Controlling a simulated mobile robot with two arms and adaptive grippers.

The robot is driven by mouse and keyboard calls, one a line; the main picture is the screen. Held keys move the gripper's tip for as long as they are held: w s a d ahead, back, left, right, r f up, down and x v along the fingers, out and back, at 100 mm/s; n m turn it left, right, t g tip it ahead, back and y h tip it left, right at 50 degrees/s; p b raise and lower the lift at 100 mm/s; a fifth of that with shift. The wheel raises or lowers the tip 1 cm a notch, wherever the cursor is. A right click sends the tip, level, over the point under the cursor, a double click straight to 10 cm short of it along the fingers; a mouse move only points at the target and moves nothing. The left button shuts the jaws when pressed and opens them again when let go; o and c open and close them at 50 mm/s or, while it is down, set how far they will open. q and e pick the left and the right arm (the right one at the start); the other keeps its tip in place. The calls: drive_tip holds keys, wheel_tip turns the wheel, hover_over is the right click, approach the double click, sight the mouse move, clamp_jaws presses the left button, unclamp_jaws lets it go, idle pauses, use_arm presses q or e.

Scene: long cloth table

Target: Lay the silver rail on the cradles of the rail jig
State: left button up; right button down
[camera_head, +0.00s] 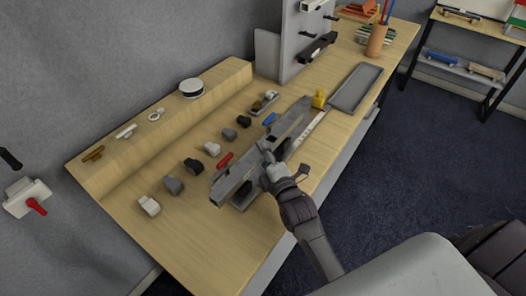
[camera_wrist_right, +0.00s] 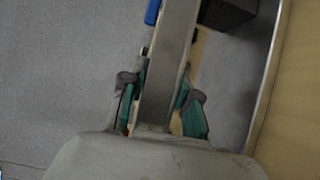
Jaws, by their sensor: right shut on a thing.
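The silver rail (camera_head: 232,182) is a long grey bar lying slantwise along the middle of the table in the head view. My right gripper (camera_head: 268,164) is shut on it near its middle. In the right wrist view the rail (camera_wrist_right: 168,65) runs between the green finger pads of the right gripper (camera_wrist_right: 160,100). The grey rail jig (camera_head: 243,203) shows partly beneath and beside the rail. The rail hides most of the jig and its cradles, so I cannot tell whether the rail touches them. My left gripper is not in view.
Several small grey, black and white blocks (camera_head: 173,185) stand in a row left of the rail. A red piece (camera_head: 224,160) and a blue piece (camera_head: 269,119) lie close to it. A yellow object (camera_head: 319,98) and an empty grey tray (camera_head: 356,88) are beyond its far end.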

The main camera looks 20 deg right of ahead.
drive_tip(key=shift+f+b, duration=0.55)
drive_tip(key=shift+f, duration=0.35)
idle(0.5)
drive_tip(key=c, duration=0.8)
unclamp_jaws()
drive_tip(key=shift+c, duration=0.2)
drive_tip(key=shift+o, duration=0.4)
drive_tip(key=s, duration=1.2)
drive_tip(key=shift+a, duration=0.1)
